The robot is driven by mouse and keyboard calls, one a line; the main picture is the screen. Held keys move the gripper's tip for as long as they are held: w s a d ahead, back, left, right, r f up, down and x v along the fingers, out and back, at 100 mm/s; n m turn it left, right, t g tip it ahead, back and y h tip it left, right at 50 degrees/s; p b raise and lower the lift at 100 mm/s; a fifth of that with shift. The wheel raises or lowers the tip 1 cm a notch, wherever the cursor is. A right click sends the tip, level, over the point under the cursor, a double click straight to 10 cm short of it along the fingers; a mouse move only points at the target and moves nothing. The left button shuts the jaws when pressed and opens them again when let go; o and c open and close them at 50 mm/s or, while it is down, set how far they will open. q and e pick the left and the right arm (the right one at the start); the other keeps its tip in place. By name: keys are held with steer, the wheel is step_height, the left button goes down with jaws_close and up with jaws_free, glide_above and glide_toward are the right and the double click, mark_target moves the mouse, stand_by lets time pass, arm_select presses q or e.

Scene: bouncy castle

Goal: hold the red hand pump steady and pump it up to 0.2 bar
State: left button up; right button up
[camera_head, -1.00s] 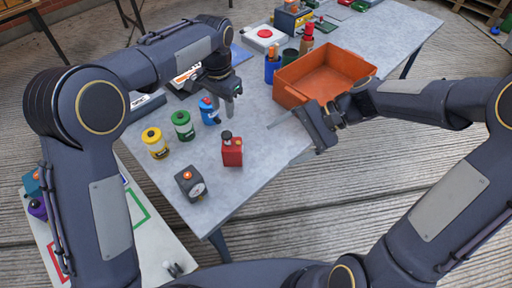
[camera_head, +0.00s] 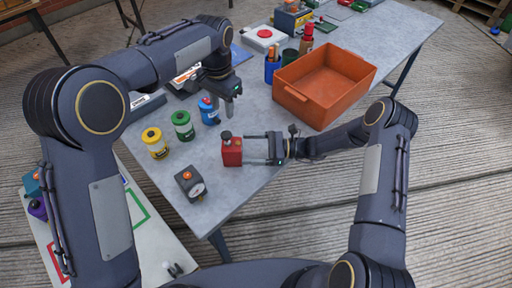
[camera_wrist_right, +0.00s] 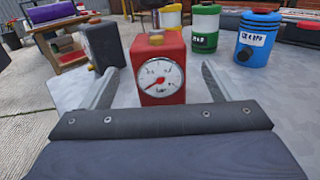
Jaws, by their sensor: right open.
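The red hand pump (camera_head: 231,153) stands upright on the grey table, with a dark knob on top. The right wrist view shows its red body (camera_wrist_right: 174,53) and white dial; the needle points to the lower left. My right gripper (camera_head: 246,150) is open, level with the pump on its right side. In the right wrist view its fingers (camera_wrist_right: 160,72) lie left and right of the pump, with a gap on each side. My left gripper (camera_head: 224,107) hangs fingers-down behind the pump, apart from it; its finger gap is unclear.
A dark box with a gauge (camera_head: 190,184) stands close to the pump at the front left. Yellow (camera_head: 155,143), green (camera_head: 183,125) and blue (camera_head: 209,111) canisters stand behind it to the left. An orange crate (camera_head: 322,88) is at the back right. Table right of the crate is bare.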

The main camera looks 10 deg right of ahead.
mark_target(232, 149)
steer(key=shift+w+a, duration=0.2)
steer(key=shift+a, duration=1.4)
steer(key=shift+w+a, duration=0.2)
steer(key=shift+a, duration=1.35)
steer(key=c, duration=1.4)
arm_select(q)
jaws_close()
